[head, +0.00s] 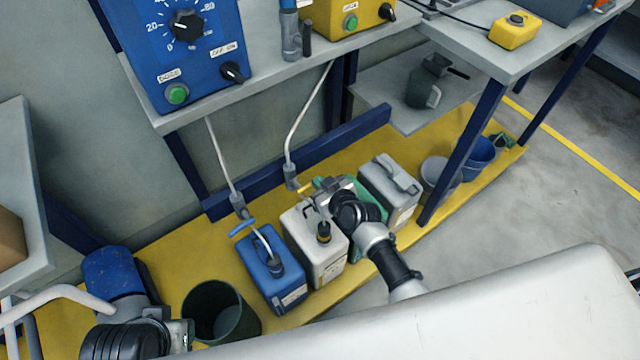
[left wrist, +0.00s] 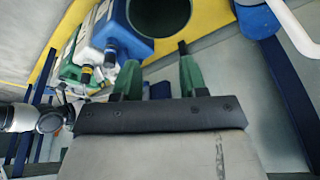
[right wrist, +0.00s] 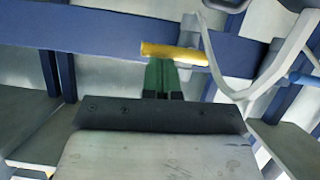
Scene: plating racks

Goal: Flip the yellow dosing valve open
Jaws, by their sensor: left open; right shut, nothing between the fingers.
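The yellow dosing valve handle (right wrist: 175,52) lies nearly level across the right wrist view, crossing in front of a pale pipe. It shows in the head view as a small yellow bit (head: 305,187) at the foot of a thin pipe, above the white canister. My right gripper (right wrist: 163,68) is shut with nothing between its green fingers. Its tips are right at the handle's lower edge; I cannot tell whether they touch. In the head view my right gripper (head: 326,194) partly hides the valve area. My left gripper (left wrist: 157,45) is open and empty, near the dark green bin.
A blue valve handle (head: 243,226) sits left of the yellow one. A blue canister (head: 272,277), a white canister (head: 311,251) and a grey canister (head: 388,190) stand on the yellow platform (head: 160,256). The dark green bin (head: 208,312) is at the front left.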

